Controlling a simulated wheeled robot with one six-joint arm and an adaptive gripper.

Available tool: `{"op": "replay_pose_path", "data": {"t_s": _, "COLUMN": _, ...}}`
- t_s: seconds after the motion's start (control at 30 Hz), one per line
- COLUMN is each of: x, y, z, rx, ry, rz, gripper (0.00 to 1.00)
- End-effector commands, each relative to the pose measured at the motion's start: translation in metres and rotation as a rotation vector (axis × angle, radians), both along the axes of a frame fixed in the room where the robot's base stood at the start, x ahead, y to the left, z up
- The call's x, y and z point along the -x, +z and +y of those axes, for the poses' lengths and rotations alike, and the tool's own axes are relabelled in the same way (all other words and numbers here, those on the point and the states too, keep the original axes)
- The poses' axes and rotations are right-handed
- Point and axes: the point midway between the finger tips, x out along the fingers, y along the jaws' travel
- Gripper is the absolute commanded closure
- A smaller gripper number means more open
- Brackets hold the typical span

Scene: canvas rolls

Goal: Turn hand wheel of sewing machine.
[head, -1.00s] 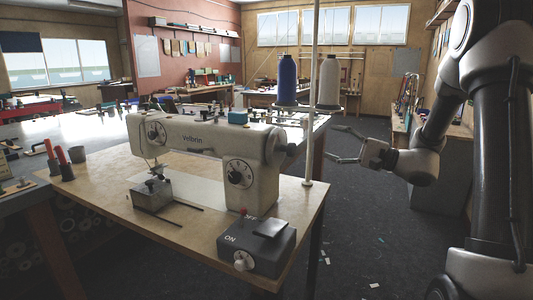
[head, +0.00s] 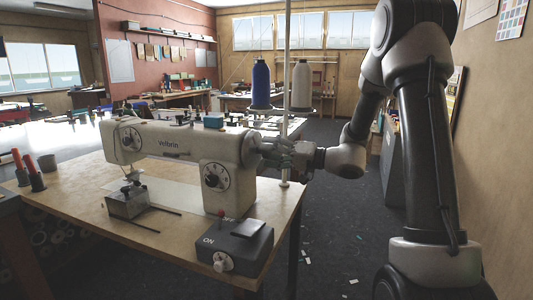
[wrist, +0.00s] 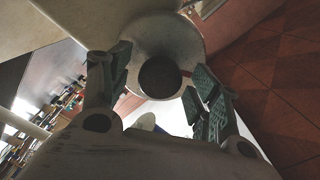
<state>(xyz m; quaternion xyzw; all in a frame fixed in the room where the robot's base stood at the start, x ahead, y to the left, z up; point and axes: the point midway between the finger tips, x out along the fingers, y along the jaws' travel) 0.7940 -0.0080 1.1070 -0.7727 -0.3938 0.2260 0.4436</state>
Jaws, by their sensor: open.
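The cream sewing machine (head: 165,143) stands on a wooden-topped table in the head view. Its hand wheel is at the right end of the arm, mostly hidden by my gripper (head: 277,152), which reaches in from the right. In the wrist view the hand wheel (wrist: 178,32) is a pale round disc with a dark round centre, straight ahead. My gripper (wrist: 160,75) is open, with one green-padded finger at each side of the wheel's lower part. I cannot tell whether the pads touch the rim.
A thin white pole (head: 286,100) with a blue thread spool (head: 261,84) and a white spool (head: 301,85) rises close by my gripper. A dark switch box marked ON/OFF (head: 235,247) sits at the table's front corner.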

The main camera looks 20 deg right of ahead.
Motion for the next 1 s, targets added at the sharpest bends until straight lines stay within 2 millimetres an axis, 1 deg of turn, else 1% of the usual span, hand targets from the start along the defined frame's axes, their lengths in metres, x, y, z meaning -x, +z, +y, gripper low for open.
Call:
{"op": "replay_pose_path", "data": {"t_s": 0.03, "x": -0.0029, "y": -0.0001, "z": 0.0048, "rx": 0.0, "ry": 0.002, "rz": 0.0, "gripper": 0.38}}
{"op": "replay_pose_path", "data": {"t_s": 0.13, "x": -0.0065, "y": -0.0002, "z": 0.0095, "rx": 0.0, "ry": 0.001, "rz": 0.0, "gripper": 0.38}}
{"op": "replay_pose_path", "data": {"t_s": 0.4, "x": -0.0076, "y": -0.0001, "z": 0.0107, "rx": 0.0, "ry": -0.001, "rz": 0.001, "gripper": 0.38}}
{"op": "replay_pose_path", "data": {"t_s": 0.67, "x": -0.0074, "y": -0.0001, "z": 0.0105, "rx": 0.0, "ry": -0.001, "rz": 0.001, "gripper": 0.85}}
{"op": "replay_pose_path", "data": {"t_s": 1.0, "x": -0.0073, "y": -0.0002, "z": 0.0104, "rx": -0.021, "ry": 0.0, "rz": 0.03, "gripper": 0.85}}
